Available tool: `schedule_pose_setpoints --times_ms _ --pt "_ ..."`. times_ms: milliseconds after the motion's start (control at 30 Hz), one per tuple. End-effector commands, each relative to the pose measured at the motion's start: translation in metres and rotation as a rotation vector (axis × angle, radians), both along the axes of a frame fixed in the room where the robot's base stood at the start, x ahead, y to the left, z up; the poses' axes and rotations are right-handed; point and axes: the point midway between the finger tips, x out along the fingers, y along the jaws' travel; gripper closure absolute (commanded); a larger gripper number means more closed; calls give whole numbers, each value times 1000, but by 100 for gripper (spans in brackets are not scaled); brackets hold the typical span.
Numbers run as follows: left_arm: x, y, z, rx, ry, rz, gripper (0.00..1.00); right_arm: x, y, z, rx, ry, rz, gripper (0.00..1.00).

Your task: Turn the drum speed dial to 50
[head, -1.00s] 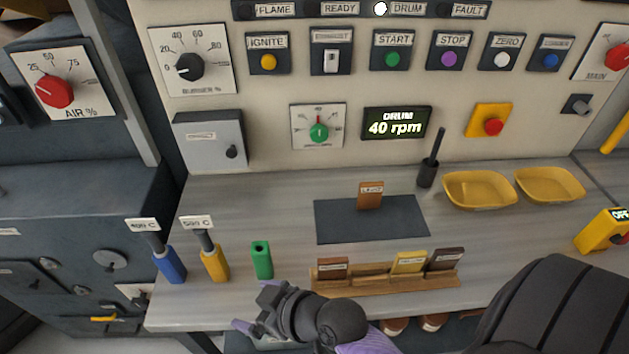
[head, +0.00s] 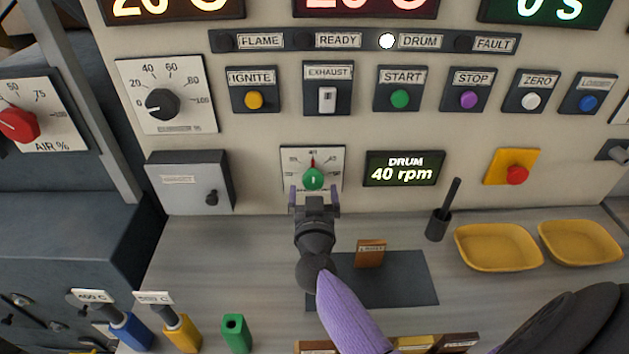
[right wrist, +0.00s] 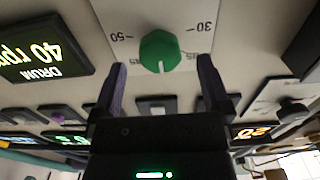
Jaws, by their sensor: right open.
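The drum speed dial (head: 313,178) is a green knob on a white scale plate (head: 331,155) on the panel. Its pointer stands about straight up in the head view. It also shows in the right wrist view as a green knob (right wrist: 160,51) with 30 and 50 marks on either side. The drum display (head: 402,168) reads 40 rpm. My right gripper (head: 314,190) is just below the dial, with its two purple fingers spread to either side. In the right wrist view its open fingers (right wrist: 160,85) are empty, short of the knob. My left gripper is not in view.
A grey box (head: 190,182) is left of the dial. A red button on a yellow plate (head: 511,167) is at right. A black cup with a stick (head: 440,220) and yellow trays (head: 498,258) stand on the counter. A brown block (head: 370,253) sits on a dark mat.

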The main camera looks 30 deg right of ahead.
Motion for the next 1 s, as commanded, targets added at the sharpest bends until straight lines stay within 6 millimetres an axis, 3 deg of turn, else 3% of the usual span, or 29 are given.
schedule_pose_setpoints --times_ms 200,567,1000 --pt "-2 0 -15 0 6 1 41 28 -17 -2 0 -1 1 2" --pt "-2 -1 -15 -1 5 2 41 34 -21 0 1 -1 2 4" --pt "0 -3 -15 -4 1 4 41 34 -20 0 0 -1 2 95"
